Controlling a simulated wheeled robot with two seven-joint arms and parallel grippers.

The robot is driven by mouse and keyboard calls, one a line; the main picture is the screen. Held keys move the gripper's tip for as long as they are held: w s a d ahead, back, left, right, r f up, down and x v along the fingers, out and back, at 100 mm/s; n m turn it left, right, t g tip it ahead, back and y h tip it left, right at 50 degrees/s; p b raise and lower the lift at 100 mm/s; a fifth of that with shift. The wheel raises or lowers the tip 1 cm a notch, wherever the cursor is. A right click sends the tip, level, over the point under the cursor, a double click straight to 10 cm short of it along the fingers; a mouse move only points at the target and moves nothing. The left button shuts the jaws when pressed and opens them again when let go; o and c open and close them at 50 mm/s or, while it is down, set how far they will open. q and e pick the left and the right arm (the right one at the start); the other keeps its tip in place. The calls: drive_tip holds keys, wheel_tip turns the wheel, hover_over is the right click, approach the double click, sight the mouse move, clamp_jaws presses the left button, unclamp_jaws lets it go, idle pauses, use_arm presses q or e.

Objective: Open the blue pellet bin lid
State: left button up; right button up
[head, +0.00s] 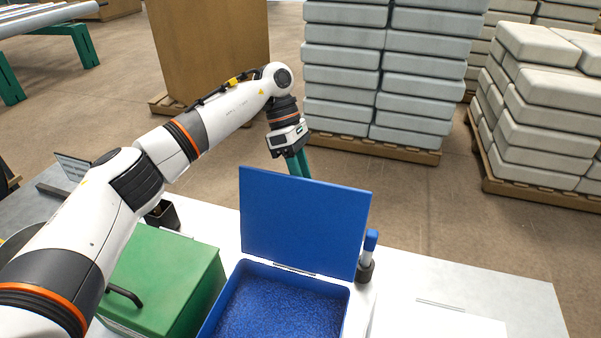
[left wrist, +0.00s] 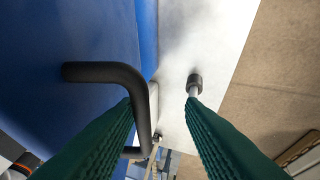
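The blue pellet bin (head: 343,312) stands on the white table, full of blue pellets (head: 280,308). Its blue lid (head: 305,222) stands up at the back edge, so the bin is open. My left gripper (head: 298,164) is behind the lid with its green fingers pointing down; the lid hides their tips in the head view. In the left wrist view, the lid (left wrist: 60,35) shows on the left with its bent black handle (left wrist: 105,72). The green fingers (left wrist: 162,102) are apart, and part of the handle shows between them. My right gripper is not in view.
A green box (head: 160,275) with a black handle stands left of the bin. A blue-topped white object in a dark holder (head: 366,270) stands close to the lid's right edge. The white table (head: 480,290) is mostly clear at right. Pallets of stacked sacks stand behind.

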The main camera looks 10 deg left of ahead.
use_arm(q)
drive_tip(key=v, duration=1.2)
drive_tip(key=shift+s+r+b, duration=0.15)
drive_tip(key=shift+r+b, duration=0.1)
drive_tip(key=shift+b, duration=0.15)
